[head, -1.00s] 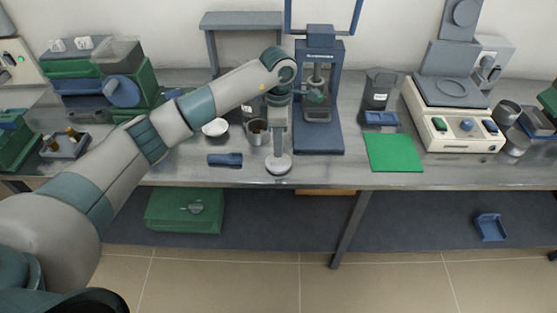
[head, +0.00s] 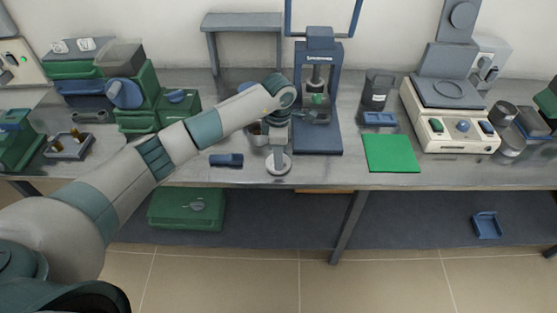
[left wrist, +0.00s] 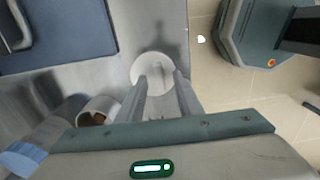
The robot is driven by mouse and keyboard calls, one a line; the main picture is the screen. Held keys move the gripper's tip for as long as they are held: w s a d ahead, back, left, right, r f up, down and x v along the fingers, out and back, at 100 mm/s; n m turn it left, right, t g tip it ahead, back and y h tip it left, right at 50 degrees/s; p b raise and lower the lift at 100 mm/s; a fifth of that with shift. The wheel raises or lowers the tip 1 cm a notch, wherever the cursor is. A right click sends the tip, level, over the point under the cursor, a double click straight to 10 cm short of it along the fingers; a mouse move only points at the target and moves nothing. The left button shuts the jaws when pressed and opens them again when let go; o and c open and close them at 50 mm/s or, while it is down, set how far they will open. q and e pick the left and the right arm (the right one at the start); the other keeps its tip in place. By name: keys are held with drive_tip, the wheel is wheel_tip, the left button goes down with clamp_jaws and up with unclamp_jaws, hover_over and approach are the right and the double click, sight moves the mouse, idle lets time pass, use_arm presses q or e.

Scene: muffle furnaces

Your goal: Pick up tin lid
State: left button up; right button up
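The tin lid (head: 279,168) is a pale round disc lying flat on the metal bench near its front edge. In the left wrist view the lid (left wrist: 153,66) shows just beyond and between the fingertips. My left gripper (head: 279,150) points down over the lid; in the wrist view its two fingers (left wrist: 161,80) are apart with nothing held between them. I cannot tell whether the fingertips touch the lid. An open tin (left wrist: 98,112) stands beside the gripper; in the head view my arm partly hides it. My right gripper is not in view.
A blue press (head: 318,140) stands just behind and right of the gripper. A dark blue object (head: 226,160) lies to the left near the front edge. A green mat (head: 392,153) lies to the right. Green and blue boxes crowd the left. The bench's front edge is close.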

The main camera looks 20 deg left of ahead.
use_arm(q)
drive_tip(key=shift+f, duration=0.55)
clamp_jaws()
drive_tip(key=shift+r, duration=0.1)
